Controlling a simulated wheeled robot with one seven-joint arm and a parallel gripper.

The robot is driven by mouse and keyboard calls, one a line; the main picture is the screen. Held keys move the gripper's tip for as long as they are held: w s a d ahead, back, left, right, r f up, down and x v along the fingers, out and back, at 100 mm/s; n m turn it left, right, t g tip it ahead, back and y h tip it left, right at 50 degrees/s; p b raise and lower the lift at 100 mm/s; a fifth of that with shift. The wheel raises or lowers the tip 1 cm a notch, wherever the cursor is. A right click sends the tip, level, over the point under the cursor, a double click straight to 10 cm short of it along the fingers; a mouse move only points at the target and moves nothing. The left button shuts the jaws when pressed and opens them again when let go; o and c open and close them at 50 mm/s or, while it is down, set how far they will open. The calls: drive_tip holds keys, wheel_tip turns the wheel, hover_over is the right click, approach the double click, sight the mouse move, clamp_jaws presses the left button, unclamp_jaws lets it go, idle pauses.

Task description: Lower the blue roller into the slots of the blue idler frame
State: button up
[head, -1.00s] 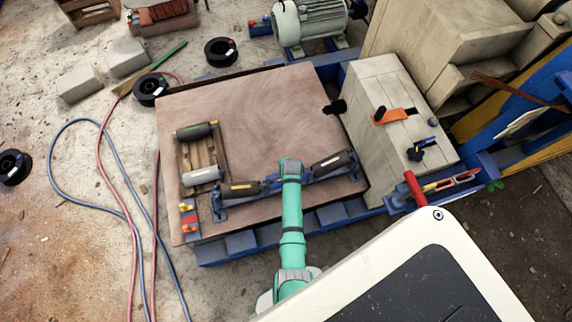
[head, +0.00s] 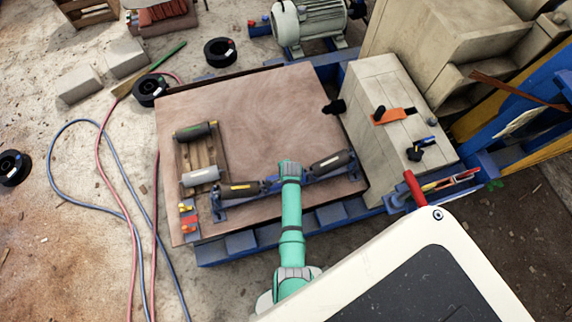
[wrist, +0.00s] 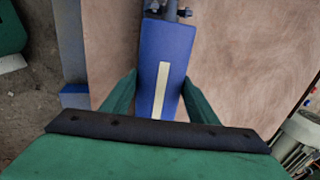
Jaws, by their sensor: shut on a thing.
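The blue roller (wrist: 166,55), with a cream stripe along it, lies between the green fingers of my gripper (wrist: 158,92) in the wrist view. My gripper is shut on it. In the head view my green arm hides the roller and the fingers. The blue idler frame (head: 218,210) lies along the front of the brown board, with a dark roller at its left (head: 240,189) and another at its right (head: 329,163). My arm's end is over the middle gap between them. Dark bracket parts show at the roller's far end; whether it sits in the slots is hidden.
A wooden cradle (head: 203,156) with a dark roller and a grey roller stands at left on the board (head: 265,110). Small coloured parts (head: 188,216) lie at the front left corner. A pale block (head: 385,85) borders the right. The board's middle is clear.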

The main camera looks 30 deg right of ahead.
drive_tip(key=shift+x, duration=0.9)
drive_tip(key=o, duration=1.7)
drive_tip(key=shift+s, duration=0.1)
drive_tip(key=shift+o, duration=0.8)
drive_tip(key=shift+s+f, duration=0.1)
drive_tip(key=shift+f, duration=0.05)
drive_tip(key=v, duration=1.1)
drive_tip(key=shift+a, duration=0.1)
